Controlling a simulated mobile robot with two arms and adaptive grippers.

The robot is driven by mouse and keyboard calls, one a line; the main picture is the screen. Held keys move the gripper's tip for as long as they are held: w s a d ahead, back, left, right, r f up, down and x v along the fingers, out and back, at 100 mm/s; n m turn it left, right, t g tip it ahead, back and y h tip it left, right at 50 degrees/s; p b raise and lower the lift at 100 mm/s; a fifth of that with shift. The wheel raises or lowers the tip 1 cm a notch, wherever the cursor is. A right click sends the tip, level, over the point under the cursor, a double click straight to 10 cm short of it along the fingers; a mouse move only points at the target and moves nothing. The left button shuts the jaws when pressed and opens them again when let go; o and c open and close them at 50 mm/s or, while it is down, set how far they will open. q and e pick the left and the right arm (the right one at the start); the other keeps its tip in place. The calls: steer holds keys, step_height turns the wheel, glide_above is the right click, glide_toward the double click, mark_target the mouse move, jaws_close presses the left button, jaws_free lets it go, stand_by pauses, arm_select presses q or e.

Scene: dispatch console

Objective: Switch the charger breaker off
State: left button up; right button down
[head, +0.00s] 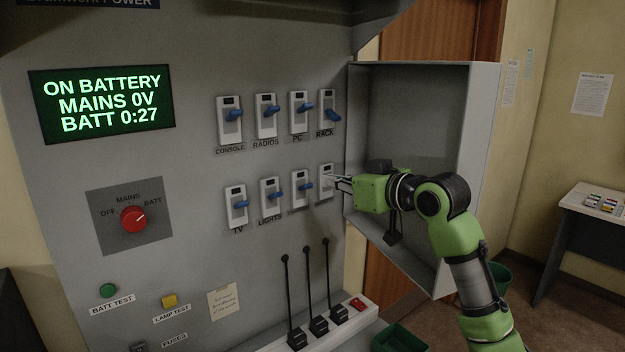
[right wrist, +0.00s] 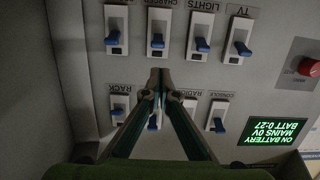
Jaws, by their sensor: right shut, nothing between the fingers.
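The charger breaker is third from the left in the lower row of the grey panel (head: 75,215). It is a white plate (head: 299,199) with a blue lever (head: 306,186), and its label is too dark to read in the head view. My left gripper is not in view.
The upper row holds CONSOLE (head: 229,128), RADIOS, PC and RACK breakers; TV (head: 236,215) and LIGHTS are lower left. An open grey cabinet door (head: 482,150) stands right of the panel, close around my right arm. Black plugs (head: 320,324) with upright cords stand below. The screen (head: 101,104) reads ON BATTERY.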

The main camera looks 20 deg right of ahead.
steer(key=r, duration=0.3)
steer(key=shift+w+d+r, duration=0.1)
steer(key=shift+w+d, duration=0.05)
steer(key=shift+d, duration=0.15)
steer(key=p, duration=0.5)
glide_above(306, 186)
steer(key=shift+w+d+f, duration=0.3)
steer(key=shift+w+f, duration=0.1)
steer(key=shift+f, duration=0.1)
steer(key=f+p, duration=0.2)
steer(key=f, duration=0.1)
steer(key=shift+s+d, duration=0.2)
steer(key=shift+s, duration=0.2)
steer(key=shift+s+d+f, duration=0.25)
steer(key=shift+s+f, duration=0.1)
steer(key=shift+s, duration=0.05)
steer(key=shift+f, duration=0.2)
steer(key=shift+a, duration=0.1)
